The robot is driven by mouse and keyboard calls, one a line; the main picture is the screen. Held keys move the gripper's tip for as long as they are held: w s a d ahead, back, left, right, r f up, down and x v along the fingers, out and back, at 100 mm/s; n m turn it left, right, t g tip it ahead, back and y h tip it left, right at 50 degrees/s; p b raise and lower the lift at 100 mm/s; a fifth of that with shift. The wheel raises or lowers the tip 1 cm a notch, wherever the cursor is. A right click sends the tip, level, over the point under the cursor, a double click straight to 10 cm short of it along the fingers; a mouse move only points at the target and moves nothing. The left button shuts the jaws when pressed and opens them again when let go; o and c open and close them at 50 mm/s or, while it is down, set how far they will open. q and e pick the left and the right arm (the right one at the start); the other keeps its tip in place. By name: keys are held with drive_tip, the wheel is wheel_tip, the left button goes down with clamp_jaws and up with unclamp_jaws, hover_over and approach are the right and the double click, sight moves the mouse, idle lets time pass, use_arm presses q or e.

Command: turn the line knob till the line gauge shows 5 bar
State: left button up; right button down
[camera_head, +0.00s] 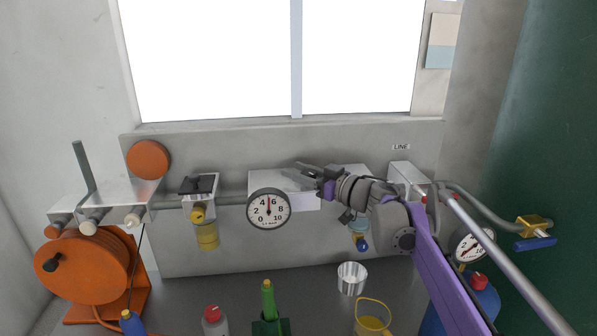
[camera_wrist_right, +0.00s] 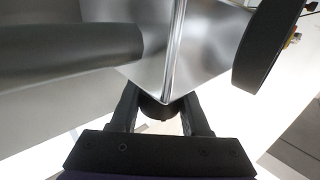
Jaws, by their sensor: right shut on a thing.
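The line gauge (camera_head: 269,208) is a round white dial with a dark rim on the wall pipe. Its red pointer appears to stand straight up, between the 4 and the 6, about at 5. My right gripper (camera_head: 303,174) reaches in from the right, just right of and above the gauge, at a pale metal block. In the right wrist view its fingers (camera_wrist_right: 160,115) are shut on a dark round knob (camera_wrist_right: 157,107) under the metal block's corner. In the head view my gripper hides the knob. The left gripper is not in view.
A second gauge (camera_head: 473,245) stands on a blue cylinder (camera_head: 483,300) at the right. A filter with a yellow bowl (camera_head: 207,235) hangs left of the line gauge. An orange reel (camera_head: 90,265) stands at far left. A metal cup (camera_head: 351,278) and yellow jug (camera_head: 372,318) stand on the bench.

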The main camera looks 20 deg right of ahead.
sight(315, 177)
drive_tip(key=shift+c, duration=1.9)
unclamp_jaws()
drive_tip(key=v, duration=1)
drive_tip(key=shift+s+d, duration=0.2)
drive_tip(key=shift+s, duration=0.15)
drive_tip(key=shift+f, duration=0.1)
